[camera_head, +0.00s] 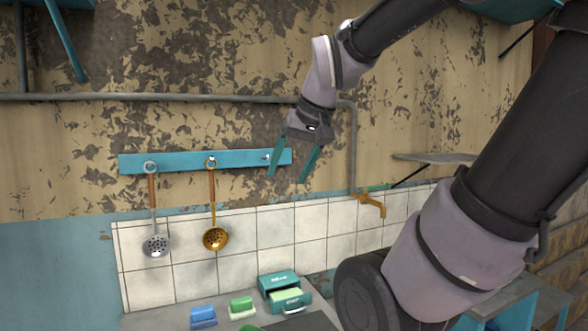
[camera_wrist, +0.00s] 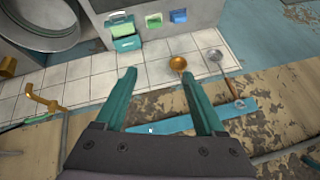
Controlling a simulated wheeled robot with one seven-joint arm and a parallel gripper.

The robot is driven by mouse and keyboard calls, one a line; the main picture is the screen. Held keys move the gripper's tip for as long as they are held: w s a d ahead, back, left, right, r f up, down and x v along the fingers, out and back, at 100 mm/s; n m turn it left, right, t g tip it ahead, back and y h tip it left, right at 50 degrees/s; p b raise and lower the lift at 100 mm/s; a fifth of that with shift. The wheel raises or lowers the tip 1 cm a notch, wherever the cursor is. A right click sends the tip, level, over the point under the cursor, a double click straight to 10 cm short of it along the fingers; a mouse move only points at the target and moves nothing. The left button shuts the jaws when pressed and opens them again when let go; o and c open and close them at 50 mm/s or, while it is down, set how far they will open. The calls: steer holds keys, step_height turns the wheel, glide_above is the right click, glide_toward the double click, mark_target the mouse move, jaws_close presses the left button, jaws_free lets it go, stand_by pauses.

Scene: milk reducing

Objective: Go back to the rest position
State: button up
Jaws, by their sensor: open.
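My gripper (camera_head: 293,164) is raised in front of the wall, near the right end of the blue hook rail (camera_head: 180,161). Its two green fingers point down and stand apart, with nothing between them. In the wrist view my gripper (camera_wrist: 167,98) also shows spread and empty fingers. A grey slotted skimmer (camera_head: 155,245) and a golden ladle (camera_head: 215,238) hang from the rail, left of my gripper and apart from it. The golden ladle (camera_wrist: 178,63) and the skimmer (camera_wrist: 215,55) also show in the wrist view.
A green box (camera_head: 284,290), a blue sponge (camera_head: 203,316) and a green sponge (camera_head: 242,307) sit on the counter below. A brass tap (camera_head: 369,201) juts from the tiled wall (camera_head: 260,237) on the right. A pipe (camera_head: 200,96) runs along the wall. A shelf (camera_head: 435,158) is at right.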

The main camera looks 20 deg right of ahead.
steer(key=shift+s+r+m+t, duration=0.15)
steer(key=shift+s+m+t, duration=0.45)
steer(key=shift+s, duration=0.55)
stand_by(0.5)
